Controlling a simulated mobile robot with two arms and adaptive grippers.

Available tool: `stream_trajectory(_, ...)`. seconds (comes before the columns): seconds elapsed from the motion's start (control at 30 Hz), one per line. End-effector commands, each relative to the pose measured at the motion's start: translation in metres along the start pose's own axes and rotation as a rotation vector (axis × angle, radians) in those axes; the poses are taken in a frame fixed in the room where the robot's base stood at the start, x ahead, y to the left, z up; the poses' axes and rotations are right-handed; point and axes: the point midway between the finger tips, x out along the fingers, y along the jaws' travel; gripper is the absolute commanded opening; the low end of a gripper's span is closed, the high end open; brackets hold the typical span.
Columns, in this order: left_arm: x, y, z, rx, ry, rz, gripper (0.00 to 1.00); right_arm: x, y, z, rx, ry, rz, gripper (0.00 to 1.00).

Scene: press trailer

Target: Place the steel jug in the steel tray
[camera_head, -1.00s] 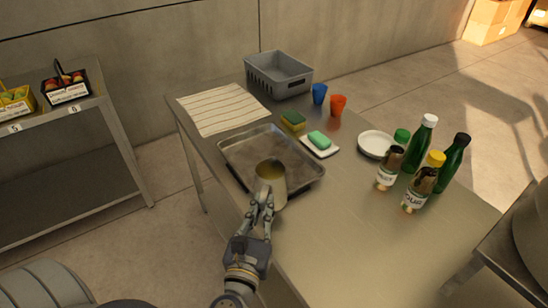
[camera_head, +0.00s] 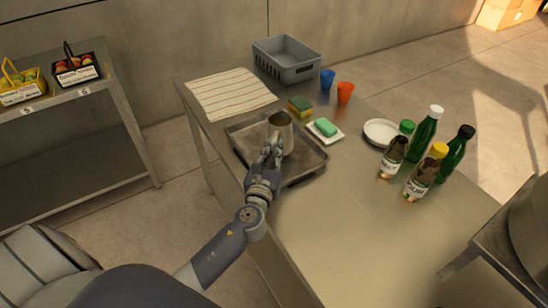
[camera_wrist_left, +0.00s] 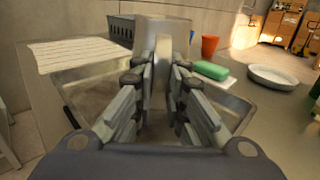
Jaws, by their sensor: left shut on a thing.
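The steel jug (camera_head: 281,130) is upright over the middle of the steel tray (camera_head: 308,164) in the head view. My left gripper (camera_head: 271,152) is shut on the jug from the near side. In the left wrist view the jug (camera_wrist_left: 162,38) stands between the fingers, which close on its handle (camera_wrist_left: 162,65). The tray's rim (camera_wrist_left: 85,68) shows on both sides of the fingers there. I cannot tell whether the jug's base touches the tray floor. My right gripper is not in view.
A striped cloth (camera_head: 228,95) and grey crate (camera_head: 288,60) lie behind the tray. A sponge (camera_head: 300,106), green soap (camera_head: 325,128) on a dish, blue cup (camera_head: 327,79) and orange cup (camera_head: 345,92) stand beyond. A white plate (camera_head: 381,132) and several bottles are at right. The table's near right is clear.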

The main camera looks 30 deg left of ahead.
Motion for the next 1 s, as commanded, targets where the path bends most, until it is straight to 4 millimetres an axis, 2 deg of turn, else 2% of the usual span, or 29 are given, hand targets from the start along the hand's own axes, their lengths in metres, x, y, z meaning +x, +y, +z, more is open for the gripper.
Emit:
stream_trajectory(0.1, -0.001, 0.0, -0.021, 0.002, 0.003, 0.001, 0.0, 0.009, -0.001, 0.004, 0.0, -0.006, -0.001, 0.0)
stream_trajectory(0.2, -0.001, 0.0, -0.03, 0.001, 0.001, 0.001, 0.0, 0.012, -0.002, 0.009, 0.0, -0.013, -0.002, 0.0)
stream_trajectory(0.63, -0.001, 0.0, -0.036, 0.0, 0.0, 0.0, 0.0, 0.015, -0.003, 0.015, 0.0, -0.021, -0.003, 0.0)
stream_trajectory(0.67, -0.002, 0.0, -0.035, 0.0, 0.003, 0.0, 0.19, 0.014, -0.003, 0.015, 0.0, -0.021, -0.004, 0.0)
stream_trajectory(0.7, -0.002, 0.0, -0.035, 0.0, 0.003, 0.0, 0.28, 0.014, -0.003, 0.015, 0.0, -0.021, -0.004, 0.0)
stream_trajectory(0.73, -0.002, 0.0, -0.035, 0.0, 0.003, 0.0, 0.33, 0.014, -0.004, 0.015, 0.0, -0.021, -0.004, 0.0)
stream_trajectory(1.0, -0.002, 0.0, -0.035, 0.0, 0.003, 0.0, 0.33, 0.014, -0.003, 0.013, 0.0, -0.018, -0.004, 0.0)
